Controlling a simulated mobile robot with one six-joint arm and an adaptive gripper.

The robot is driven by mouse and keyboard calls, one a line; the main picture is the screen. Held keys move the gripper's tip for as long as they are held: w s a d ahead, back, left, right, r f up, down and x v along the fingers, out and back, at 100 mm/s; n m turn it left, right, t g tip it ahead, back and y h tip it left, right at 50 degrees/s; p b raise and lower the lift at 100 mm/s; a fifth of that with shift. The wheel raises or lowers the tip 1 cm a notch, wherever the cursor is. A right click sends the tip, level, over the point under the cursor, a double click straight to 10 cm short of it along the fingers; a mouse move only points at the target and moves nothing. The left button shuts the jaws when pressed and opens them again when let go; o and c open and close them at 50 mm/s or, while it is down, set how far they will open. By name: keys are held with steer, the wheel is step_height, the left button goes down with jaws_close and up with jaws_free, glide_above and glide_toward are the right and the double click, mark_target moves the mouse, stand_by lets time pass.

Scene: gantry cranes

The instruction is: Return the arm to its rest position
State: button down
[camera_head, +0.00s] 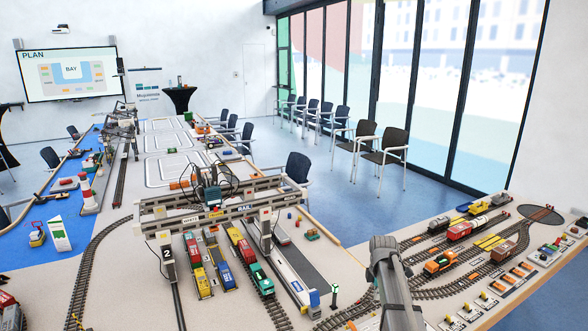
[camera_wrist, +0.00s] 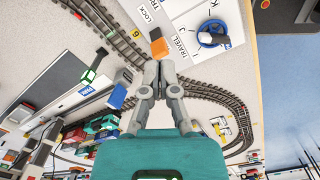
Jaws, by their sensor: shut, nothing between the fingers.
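My gripper (camera_wrist: 159,68) shows in the wrist view with its two grey fingers together and nothing between them. An orange block-like piece (camera_wrist: 159,46) appears just past the fingertips, on or above a white panel with printed words such as LOCK and TRAVEL; I cannot tell whether the fingers touch it. In the head view a grey part of my arm (camera_head: 390,280) rises at the lower middle right, over the table's front part. The gripper fingers cannot be made out there.
A blue handwheel (camera_wrist: 212,33) sits on the panel right of the fingers. Model tracks (camera_wrist: 115,40) curve around beneath. Model trains (camera_head: 460,230) stand on the right. Blue floor lies beyond the table.

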steer(key=s+a+m, duration=0.5)
steer(key=s+m, duration=0.3)
steer(key=s, duration=0.3)
steer(key=s+a+m, duration=0.5)
steer(key=s+m, duration=0.4)
steer(key=s, duration=0.2)
steer(key=shift+m, duration=0.3)
